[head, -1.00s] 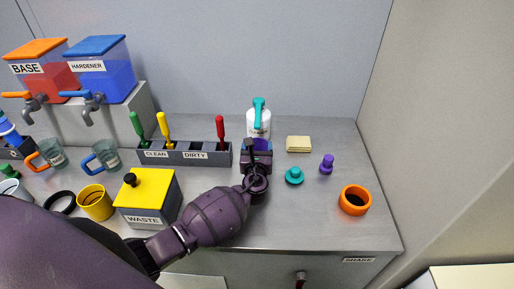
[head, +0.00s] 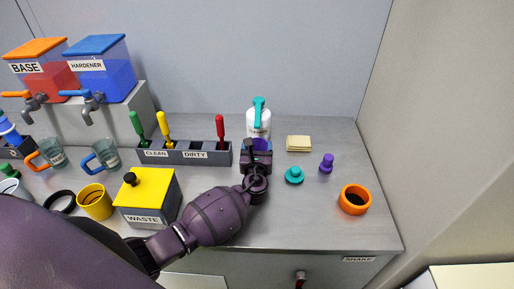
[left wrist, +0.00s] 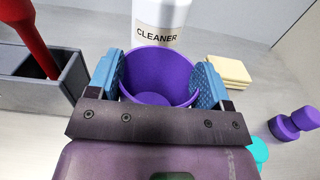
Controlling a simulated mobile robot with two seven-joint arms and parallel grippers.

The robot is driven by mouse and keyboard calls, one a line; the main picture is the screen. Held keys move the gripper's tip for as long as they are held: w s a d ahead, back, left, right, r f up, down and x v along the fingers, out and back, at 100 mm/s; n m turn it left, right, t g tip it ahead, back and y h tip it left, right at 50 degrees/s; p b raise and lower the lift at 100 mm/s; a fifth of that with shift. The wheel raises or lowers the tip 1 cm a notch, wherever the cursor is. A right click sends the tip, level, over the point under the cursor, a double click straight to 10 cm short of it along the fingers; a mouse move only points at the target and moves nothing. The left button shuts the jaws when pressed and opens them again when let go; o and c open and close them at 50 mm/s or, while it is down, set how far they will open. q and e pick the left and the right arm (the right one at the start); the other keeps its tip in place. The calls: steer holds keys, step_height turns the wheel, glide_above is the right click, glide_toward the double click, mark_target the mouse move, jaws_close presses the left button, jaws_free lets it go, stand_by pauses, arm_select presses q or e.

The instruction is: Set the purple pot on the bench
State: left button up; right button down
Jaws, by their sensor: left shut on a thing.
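The purple pot (left wrist: 160,76) is an open, empty-looking cup between the two blue finger pads of my left gripper (left wrist: 162,82) in the left wrist view. The gripper is shut on it, with one pad at each side. In the head view my left gripper (head: 257,153) is over the bench (head: 310,220), in front of the cleaner bottle, and mostly hides the pot. I cannot tell whether the pot's base touches the bench. My right gripper is not in view.
The white cleaner bottle (head: 258,122) stands just behind the pot. The tool holder (head: 190,155) is close on the left. The bench's front right is clear.

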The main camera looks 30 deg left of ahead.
arm_select(q)
steer(key=shift+f, duration=0.25)
steer(key=o, duration=0.9)
steer(key=shift+o, duration=0.2)
